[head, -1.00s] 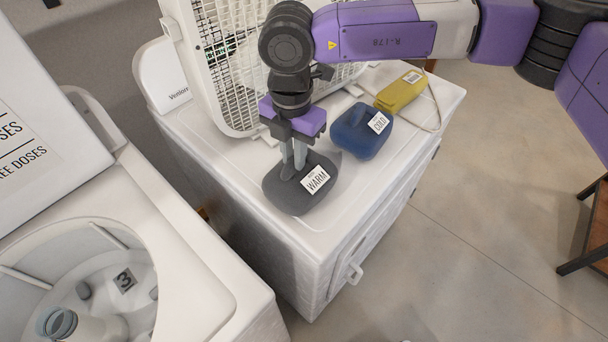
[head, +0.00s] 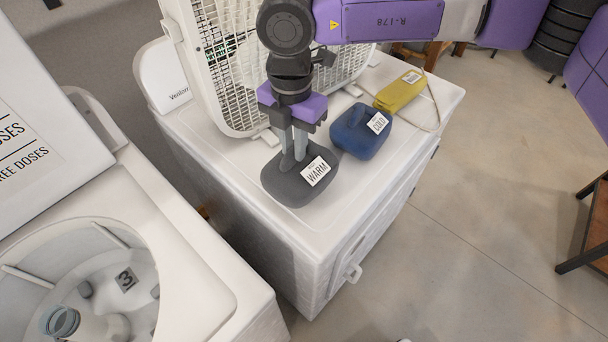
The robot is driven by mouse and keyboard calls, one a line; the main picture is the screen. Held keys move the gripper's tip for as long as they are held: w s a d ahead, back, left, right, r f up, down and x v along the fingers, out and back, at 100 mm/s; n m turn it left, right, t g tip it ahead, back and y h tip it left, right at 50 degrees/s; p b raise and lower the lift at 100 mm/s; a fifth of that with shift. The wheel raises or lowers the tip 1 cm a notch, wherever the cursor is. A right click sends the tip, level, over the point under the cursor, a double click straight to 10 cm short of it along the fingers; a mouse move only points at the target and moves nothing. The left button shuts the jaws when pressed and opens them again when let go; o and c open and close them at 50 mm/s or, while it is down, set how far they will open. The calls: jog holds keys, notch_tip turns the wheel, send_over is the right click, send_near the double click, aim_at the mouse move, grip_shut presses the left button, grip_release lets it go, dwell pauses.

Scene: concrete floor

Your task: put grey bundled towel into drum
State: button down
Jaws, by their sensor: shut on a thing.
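The grey bundled towel (head: 290,187) is on the white top of the right-hand machine, near its left front corner, with a white "WARM" tag on it. My gripper (head: 293,162) points down at the towel from above, its two fingers shut on the upper part of it. I cannot tell whether the towel's underside still touches the machine top. The drum (head: 90,265) is the round opening in the white washer at the lower left, with its lid raised. A "3" label and a central post show inside it.
A blue bundle (head: 355,135) with a "COLD" tag lies just right of the towel. A yellow bundle (head: 398,92) lies behind it, with a thin cord nearby. A white box fan (head: 235,65) stands behind my gripper. A gap separates the two machines.

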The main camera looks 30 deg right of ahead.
jog(key=shift+r+p, duration=0.7)
jog(key=shift+r, duration=1.5)
jog(key=shift+a, duration=0.1)
